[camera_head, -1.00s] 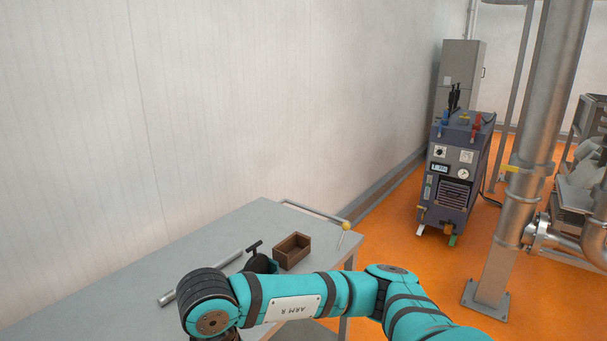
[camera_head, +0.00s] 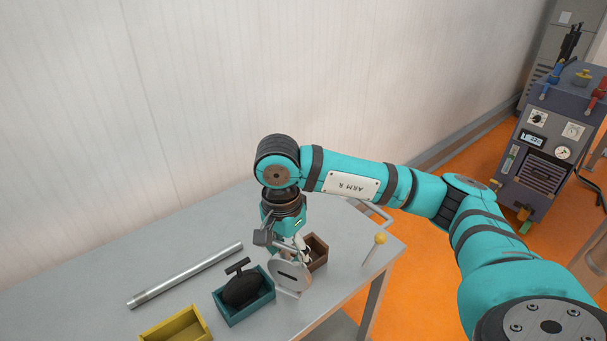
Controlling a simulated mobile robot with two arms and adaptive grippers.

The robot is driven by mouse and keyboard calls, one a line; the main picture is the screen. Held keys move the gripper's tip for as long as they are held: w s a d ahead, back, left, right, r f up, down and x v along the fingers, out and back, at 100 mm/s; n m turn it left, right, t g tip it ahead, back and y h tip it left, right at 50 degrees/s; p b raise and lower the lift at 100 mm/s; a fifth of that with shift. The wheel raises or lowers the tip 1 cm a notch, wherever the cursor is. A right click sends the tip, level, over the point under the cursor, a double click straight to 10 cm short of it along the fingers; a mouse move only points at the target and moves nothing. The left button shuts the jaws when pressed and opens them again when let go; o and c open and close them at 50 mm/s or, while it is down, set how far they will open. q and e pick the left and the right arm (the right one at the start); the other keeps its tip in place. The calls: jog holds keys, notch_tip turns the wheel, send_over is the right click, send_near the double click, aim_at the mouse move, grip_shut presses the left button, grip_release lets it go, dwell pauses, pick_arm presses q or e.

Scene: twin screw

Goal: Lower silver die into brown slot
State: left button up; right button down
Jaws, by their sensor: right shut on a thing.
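My right gripper (camera_head: 299,246) points down over the right part of the grey table and is shut on the silver die (camera_head: 290,275). The die is a round, light plate with a dark slit across its face and a flat foot below. It hangs upright in front of and to the left of the brown slot (camera_head: 318,256), an open brown box partly hidden by the gripper and die. I cannot tell whether the die's foot touches the table. My left gripper is not in view.
A teal box (camera_head: 262,309) holding a black handled object (camera_head: 241,287) is left of the die. A yellow box (camera_head: 178,330) is at the lower edge. A metal rod (camera_head: 188,275) lies farther left.

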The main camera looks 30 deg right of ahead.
jog(key=w+d+r+m+p, duration=0.1)
jog(key=w+d+r+m, duration=0.3)
jog(key=m, duration=0.7)
jog(key=w+d+r+m+p, duration=0.25)
jog(key=w+d+m, duration=0.2)
jog(key=m, duration=0.75)
pick_arm(q)
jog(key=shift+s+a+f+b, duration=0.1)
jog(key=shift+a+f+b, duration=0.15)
jog(key=shift+b, duration=2)
pick_arm(e)
jog(key=shift+s+d+f, duration=0.1)
jog(key=shift+f, duration=1.2)
jog(key=shift+s+d+f, duration=0.1)
jog(key=shift+f, duration=1.15)
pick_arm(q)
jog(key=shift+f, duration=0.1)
pick_arm(e)
jog(key=shift+f, duration=0.2)
